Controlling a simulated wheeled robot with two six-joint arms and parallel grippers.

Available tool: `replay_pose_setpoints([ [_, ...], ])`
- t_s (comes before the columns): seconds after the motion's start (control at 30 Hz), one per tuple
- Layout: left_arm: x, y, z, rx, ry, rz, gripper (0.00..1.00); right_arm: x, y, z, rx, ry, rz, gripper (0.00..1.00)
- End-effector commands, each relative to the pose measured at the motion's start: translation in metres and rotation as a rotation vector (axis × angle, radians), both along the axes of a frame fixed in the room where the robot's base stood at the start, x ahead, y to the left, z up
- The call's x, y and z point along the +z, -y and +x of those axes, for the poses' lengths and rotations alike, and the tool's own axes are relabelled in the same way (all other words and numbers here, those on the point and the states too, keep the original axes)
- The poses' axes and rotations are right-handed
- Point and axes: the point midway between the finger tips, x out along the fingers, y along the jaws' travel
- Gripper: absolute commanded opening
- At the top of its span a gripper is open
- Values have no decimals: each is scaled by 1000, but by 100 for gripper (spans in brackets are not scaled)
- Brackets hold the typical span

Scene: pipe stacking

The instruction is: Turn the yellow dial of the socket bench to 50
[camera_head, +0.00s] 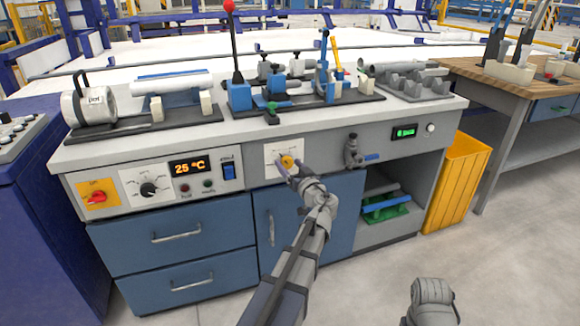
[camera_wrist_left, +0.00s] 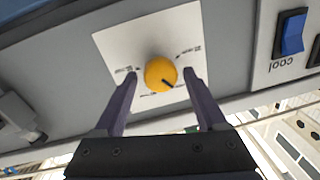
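The yellow dial (camera_head: 287,161) sits on a white plate (camera_head: 272,154) on the front panel of the socket bench (camera_head: 254,127). In the left wrist view the dial (camera_wrist_left: 160,73) shows a dark pointer mark toward its lower right; the plate's print is upside down and too small to read. My left gripper (camera_head: 291,167) is at the dial. Its two fingers (camera_wrist_left: 161,78) stand apart on either side of the dial, with a visible gap on each side.
A grey valve with a blue handle (camera_head: 354,152) sticks out right of the dial. Left are a blue switch (camera_head: 229,172), a 25 °C display (camera_head: 189,166), a black knob (camera_head: 148,188) and a red knob (camera_head: 98,197). A yellow bin (camera_head: 457,184) stands at the right.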

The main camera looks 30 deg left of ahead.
Motion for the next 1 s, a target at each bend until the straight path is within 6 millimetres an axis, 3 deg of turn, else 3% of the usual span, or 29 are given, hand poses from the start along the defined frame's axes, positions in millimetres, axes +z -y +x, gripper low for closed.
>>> replay_pose_setpoints([
  [0.07, 0, 0, 0, 0, 0, 0, 64, 0, 0, 0, 0, 0, 0, 48],
  [0.63, 0, 0, 0, 1, 0, 0, 0, 0, 0, 0, 0, 0, 0, 48],
  [1.0, -1, 0, 0, 1, -48, 41, 0, -2, 0, 0, 0, 0, 0, 48],
])
